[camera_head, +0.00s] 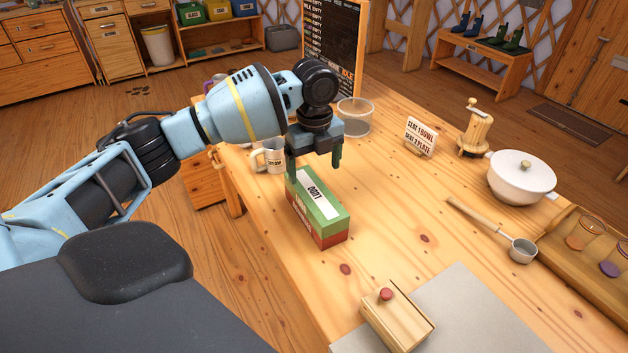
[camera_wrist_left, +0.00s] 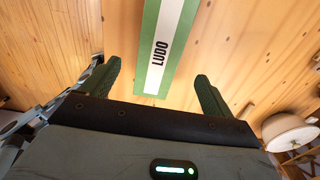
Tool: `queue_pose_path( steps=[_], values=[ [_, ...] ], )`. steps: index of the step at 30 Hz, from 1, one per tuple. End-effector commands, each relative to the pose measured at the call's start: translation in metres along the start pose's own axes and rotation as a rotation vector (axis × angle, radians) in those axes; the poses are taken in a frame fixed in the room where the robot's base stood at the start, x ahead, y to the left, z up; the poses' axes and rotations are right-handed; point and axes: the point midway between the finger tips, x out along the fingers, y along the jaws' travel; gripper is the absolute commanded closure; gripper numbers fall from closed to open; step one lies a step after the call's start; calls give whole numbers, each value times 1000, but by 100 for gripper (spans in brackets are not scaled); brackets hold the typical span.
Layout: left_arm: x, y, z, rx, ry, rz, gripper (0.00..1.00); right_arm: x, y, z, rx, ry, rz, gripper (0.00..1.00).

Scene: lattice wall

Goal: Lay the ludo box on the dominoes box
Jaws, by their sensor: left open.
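The green ludo box (camera_head: 318,200), with a white LUDO label on top, lies flat on a red box (camera_head: 329,241), which looks like the dominoes box; its lettering is too small to read surely. The two are roughly lined up near the table's left edge. My left gripper (camera_head: 314,166) is open and empty just above the far end of the ludo box, apart from it. In the left wrist view the ludo box (camera_wrist_left: 158,52) shows between and beyond the spread fingers (camera_wrist_left: 157,82). The red box is hidden there. My right gripper is not in view.
On the wooden table (camera_head: 400,215), a mug (camera_head: 272,156) and a clear container (camera_head: 355,117) stand behind the boxes. A wooden box with a red knob (camera_head: 398,318) sits in front, by a grey mat (camera_head: 470,310). A ladle (camera_head: 521,249) and white pot (camera_head: 520,178) are right. Between is clear.

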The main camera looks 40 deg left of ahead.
Motion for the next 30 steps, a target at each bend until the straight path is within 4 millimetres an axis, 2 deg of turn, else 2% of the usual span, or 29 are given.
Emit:
queue_pose_path(
  steps=[3,8,30],
  values=[
    [-16,0,0,0,0,-1,13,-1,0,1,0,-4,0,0],
    [-26,0,0,0,0,0,13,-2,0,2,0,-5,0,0],
    [-27,0,0,0,0,1,13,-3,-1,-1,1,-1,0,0]
  ],
)
